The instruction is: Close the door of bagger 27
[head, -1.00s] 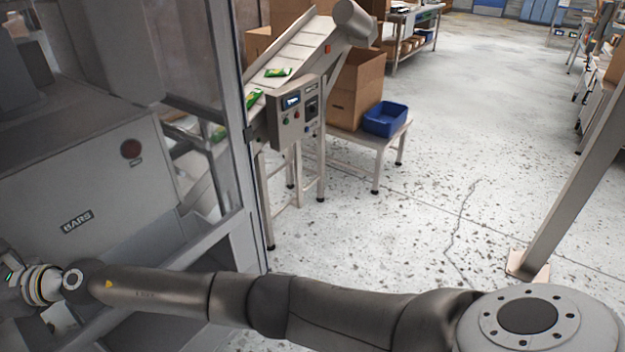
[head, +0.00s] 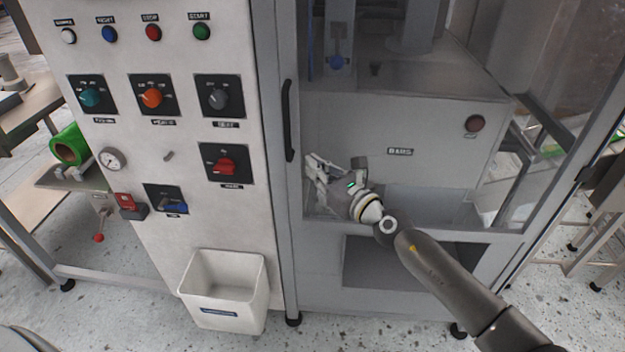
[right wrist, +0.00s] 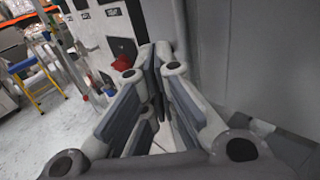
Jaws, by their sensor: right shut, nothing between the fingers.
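The bagger has a grey-framed door (head: 276,185) with a clear window, right of the white control cabinet. A black vertical handle (head: 289,120) is on the door's left side. The door looks flush or nearly flush with the cabinet; I cannot tell if a small gap remains. My right gripper (head: 318,172) is shut and empty in front of the door's lower left part, right of and below the handle. Whether it touches the door is unclear. In the right wrist view its fingers (right wrist: 152,75) converge beside a grey surface. My left gripper is out of view.
The control cabinet (head: 215,140) carries buttons, knobs and a red switch. A white bin (head: 225,290) hangs low on its front. A side table with a green roll (head: 68,147) stands left. Speckled floor (head: 350,335) shows in front.

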